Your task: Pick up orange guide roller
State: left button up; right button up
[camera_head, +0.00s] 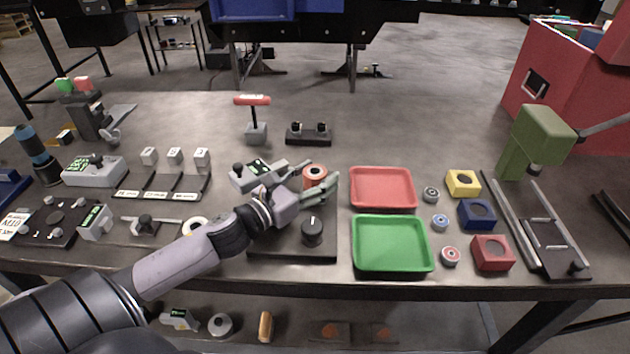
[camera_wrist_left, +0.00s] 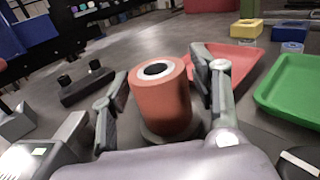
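The orange guide roller (camera_head: 315,176) stands upright on the dark plate in the middle of the table, with a pale ring and dark hole on top. In the left wrist view the roller (camera_wrist_left: 161,100) is between the two fingers of my left gripper (camera_wrist_left: 163,95). The fingers are apart, with a visible gap on the left side; the right finger is close to the roller, and I cannot tell if it touches. In the head view my left gripper (camera_head: 322,186) reaches around the roller from the front left. My right gripper is not in view.
A red tray (camera_head: 383,171) and a green tray (camera_head: 392,216) lie to the right. A black knob (camera_head: 312,232) stands in front of the roller, and a grey display device (camera_head: 258,175) is to its left. A black two-post block (camera_head: 309,136) stands behind.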

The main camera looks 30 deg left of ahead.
pick_arm(q)
jog(key=c, duration=1.1)
